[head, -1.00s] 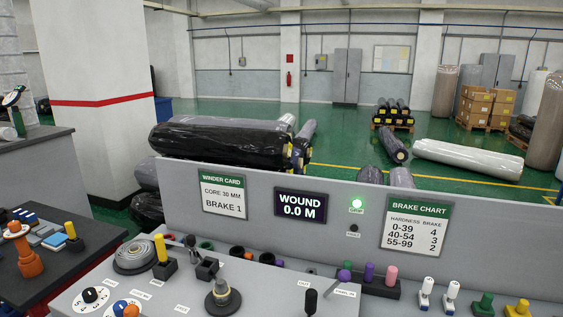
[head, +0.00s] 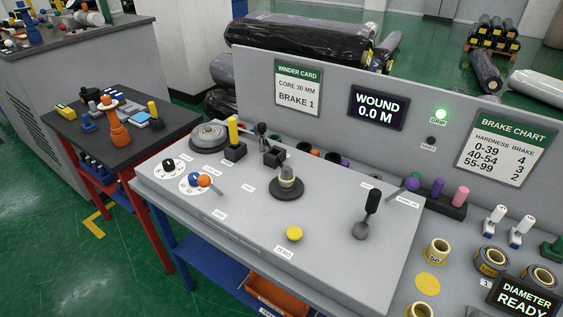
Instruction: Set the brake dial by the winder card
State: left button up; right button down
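The winder card (head: 298,88) stands on the back panel of the console and reads core 30 mm, brake 1. Two dials on round white plates sit at the console's left end. One dial has a black knob (head: 168,163). The other dial has a blue knob (head: 193,180), with an orange ball (head: 203,181) beside or on it. Their small labels and settings are too small to read, so I cannot tell which is the brake dial. Neither of my grippers is in view.
A brake chart (head: 506,149) and a display reading wound 0.0 m (head: 377,107) are on the panel. A spindle (head: 287,182), a yellow button (head: 294,233) and a black-handled lever (head: 368,212) stand on the console. A dark side table (head: 105,150) is at left.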

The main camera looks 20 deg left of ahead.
aim_at(168, 164)
jog(key=u, duration=1.3)
